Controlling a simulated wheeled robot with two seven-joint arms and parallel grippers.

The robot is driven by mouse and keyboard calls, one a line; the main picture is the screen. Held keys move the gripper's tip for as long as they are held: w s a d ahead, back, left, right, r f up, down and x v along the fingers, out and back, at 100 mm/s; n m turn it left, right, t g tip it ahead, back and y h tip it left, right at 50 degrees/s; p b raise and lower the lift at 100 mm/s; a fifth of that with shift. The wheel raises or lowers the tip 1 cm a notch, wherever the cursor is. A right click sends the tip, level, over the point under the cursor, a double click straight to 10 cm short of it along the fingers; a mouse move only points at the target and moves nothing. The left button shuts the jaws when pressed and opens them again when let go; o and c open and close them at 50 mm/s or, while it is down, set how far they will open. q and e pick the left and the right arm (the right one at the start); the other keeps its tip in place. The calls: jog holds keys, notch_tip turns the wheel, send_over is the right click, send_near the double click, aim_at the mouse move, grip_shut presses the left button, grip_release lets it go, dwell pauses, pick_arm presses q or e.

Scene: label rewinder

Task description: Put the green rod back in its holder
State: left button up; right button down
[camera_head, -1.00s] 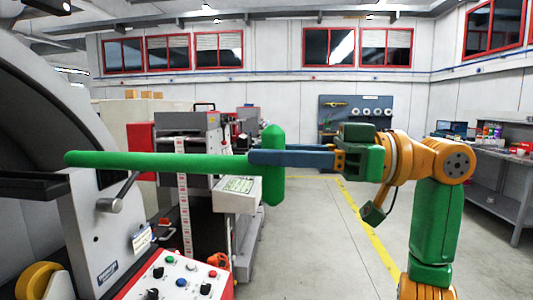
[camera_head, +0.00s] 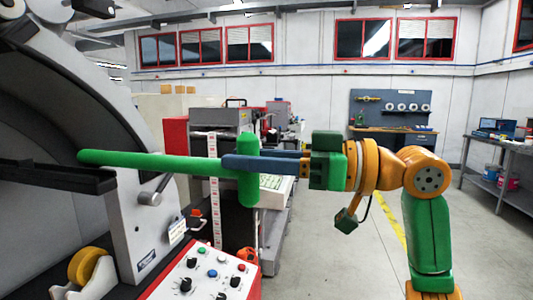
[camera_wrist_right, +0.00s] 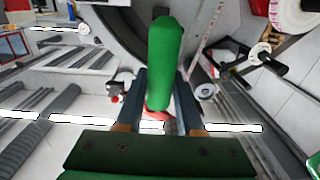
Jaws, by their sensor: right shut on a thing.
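The green rod (camera_head: 150,162) is a long bar with a thick upright crosspiece at its right end. In the head view it lies nearly level, pointing left. My right gripper (camera_head: 238,162) is shut on the crosspiece and holds the rod in the air. The wrist view shows the green crosspiece (camera_wrist_right: 165,50) between the blue fingers. The rod's far tip shows just above a black bar (camera_head: 60,177) on the machine at left, which may be the holder; I cannot tell whether they touch. My left gripper is not in view.
The grey machine (camera_head: 130,215) fills the left, with a lever (camera_head: 150,197) below the rod and a control panel (camera_head: 210,275) of buttons and knobs. A yellow roll (camera_head: 88,266) sits low left. Open floor lies right, with a workbench (camera_head: 500,170) beyond.

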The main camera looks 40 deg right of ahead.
aim_at(158, 167)
jog(key=shift+p+x, duration=2.65)
jog(key=shift+x, duration=4.05)
jog(key=shift+w+f, duration=0.2)
jog(key=shift+a, duration=0.1)
jog(key=shift+w+a+f, duration=0.15)
jog(key=shift+w, duration=0.05)
jog(key=shift+f, duration=0.15)
jog(key=shift+f, duration=0.5)
jog(key=shift+f+b, duration=0.15)
jog(key=shift+b, duration=0.15)
